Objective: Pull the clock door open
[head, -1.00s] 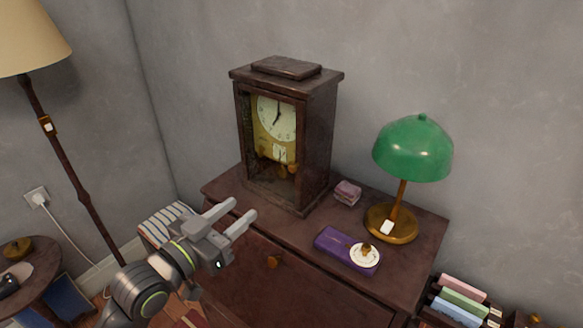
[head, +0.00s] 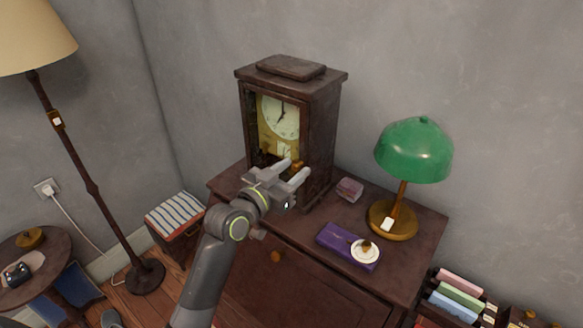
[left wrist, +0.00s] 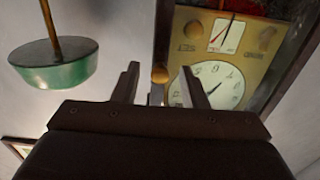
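The dark wooden clock (head: 321,115) stands upright on the cabinet, with a pale dial (head: 281,116) behind its framed front door. The door looks closed. A round brass knob (left wrist: 160,74) sits on the dark door frame (left wrist: 162,32) in the left wrist view, where the picture is upside down. My left gripper (head: 294,170) is at the lower front of the clock. It is open, and in the wrist view the knob appears between its two fingertips (left wrist: 159,70); I see no clear contact. My right gripper is out of view.
A green lamp (head: 414,150) stands right of the clock. A floor lamp (head: 92,188) and striped box (head: 174,214) are at left.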

